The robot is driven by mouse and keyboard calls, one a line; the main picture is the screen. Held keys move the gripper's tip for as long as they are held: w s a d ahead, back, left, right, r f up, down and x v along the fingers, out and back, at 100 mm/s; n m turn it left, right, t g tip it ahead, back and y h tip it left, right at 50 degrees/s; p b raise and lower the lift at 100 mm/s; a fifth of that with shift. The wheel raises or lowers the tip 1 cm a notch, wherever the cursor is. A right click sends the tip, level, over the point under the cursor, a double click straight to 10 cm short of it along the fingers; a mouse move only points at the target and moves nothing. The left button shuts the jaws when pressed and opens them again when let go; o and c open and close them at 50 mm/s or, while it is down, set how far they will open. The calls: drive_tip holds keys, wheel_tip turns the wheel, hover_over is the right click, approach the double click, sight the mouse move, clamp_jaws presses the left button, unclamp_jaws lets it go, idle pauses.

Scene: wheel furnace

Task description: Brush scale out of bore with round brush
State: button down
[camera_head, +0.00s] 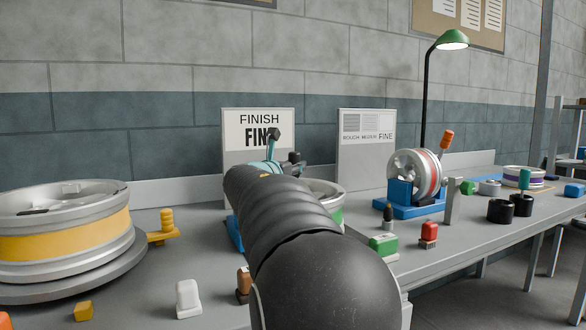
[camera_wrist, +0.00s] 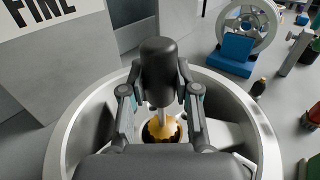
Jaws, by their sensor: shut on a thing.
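My gripper (camera_wrist: 159,88) is shut on the dark, thick handle (camera_wrist: 160,58) of what appears to be the round brush. A thin metal shank runs from the handle to a scalloped golden-yellow head (camera_wrist: 163,127) over the middle of a silver wheel (camera_wrist: 66,130). Dark space, apparently the bore, shows around the head, but I cannot tell how deep the head sits. In the head view the same wheel (camera_head: 327,188), with a green band, is mostly hidden behind my arm. Only teal and dark parts of my gripper (camera_head: 273,148) show there.
A large yellow-banded wheel (camera_head: 62,232) lies at left. A red-banded wheel (camera_head: 428,172) stands on a blue stand (camera_head: 410,207) at right. Small blocks, including a white one (camera_head: 187,298), and black cups (camera_head: 500,211) dot the bench. A FINISH FINE board (camera_head: 259,128) stands behind.

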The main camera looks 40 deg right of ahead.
sight(292, 152)
drive_tip(key=shift+f+b, duration=1.05)
drive_tip(key=shift+f, duration=0.05)
drive_tip(key=shift+r+p, duration=0.25)
drive_tip(key=shift+p, duration=0.1)
drive_tip(key=shift+w+a+r, duration=0.1)
drive_tip(key=shift+r, duration=0.25)
drive_tip(key=shift+r, duration=0.1)
drive_tip(key=shift+r+p, duration=2.4)
drive_tip(key=shift+r, duration=1.65)
